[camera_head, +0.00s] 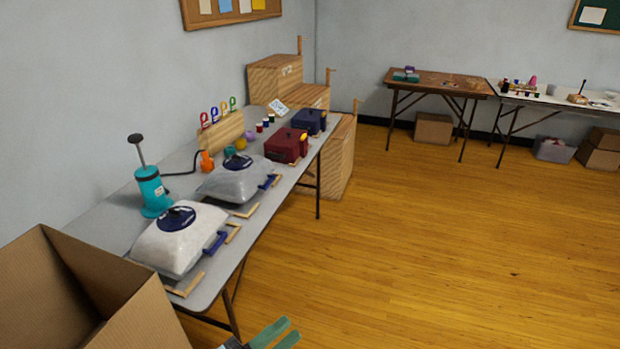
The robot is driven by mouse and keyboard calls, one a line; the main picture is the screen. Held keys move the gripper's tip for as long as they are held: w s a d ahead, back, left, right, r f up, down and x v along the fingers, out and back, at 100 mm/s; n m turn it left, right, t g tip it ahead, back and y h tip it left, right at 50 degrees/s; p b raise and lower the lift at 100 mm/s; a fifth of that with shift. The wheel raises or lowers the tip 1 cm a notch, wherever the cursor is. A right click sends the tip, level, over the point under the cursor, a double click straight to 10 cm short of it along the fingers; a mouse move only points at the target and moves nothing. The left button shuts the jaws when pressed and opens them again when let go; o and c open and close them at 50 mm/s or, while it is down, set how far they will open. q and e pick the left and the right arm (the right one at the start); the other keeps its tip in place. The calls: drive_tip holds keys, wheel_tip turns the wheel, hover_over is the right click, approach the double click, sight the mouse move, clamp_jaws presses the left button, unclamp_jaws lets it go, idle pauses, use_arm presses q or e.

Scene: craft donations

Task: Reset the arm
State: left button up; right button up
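My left gripper (285,331) shows at the bottom edge, in front of the long table's near end and over the wooden floor. Its two green fingers point up and right, with a narrow gap between them and nothing seen in it. Most of the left arm is cut off by the frame edge. My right gripper is not in the picture.
An open cardboard box (133,318) fills the lower left. The long grey table (207,290) holds two filled clear bags (175,246), a teal pump (152,192), a red case (287,146) and a blue case (309,121). The floor (440,250) to the right is clear.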

use_arm(q)
drive_tip(key=s+a+f+n+t+y, duration=0.1)
drive_tip(key=s+a+f+n+y, duration=0.2)
drive_tip(key=a+f+n+y, duration=0.4)
drive_tip(key=s+a+f+n+y, duration=0.2)
drive_tip(key=s+f+n+y, duration=0.15)
drive_tip(key=f+n, duration=0.35)
drive_tip(key=s+a+f+n+g+y, duration=0.2)
drive_tip(key=s+a+f+n, duration=0.1)
drive_tip(key=s, duration=0.5)
drive_tip(key=s+a+f+n+g+y+p, duration=0.1)
drive_tip(key=s+a+f+n+g+y, duration=0.1)
drive_tip(key=s+f+n, duration=0.4)
drive_tip(key=shift+s+a+f+g, duration=0.25)
drive_tip(key=shift+s+a+g, duration=0.4)
drive_tip(key=shift+s+g, duration=0.2)
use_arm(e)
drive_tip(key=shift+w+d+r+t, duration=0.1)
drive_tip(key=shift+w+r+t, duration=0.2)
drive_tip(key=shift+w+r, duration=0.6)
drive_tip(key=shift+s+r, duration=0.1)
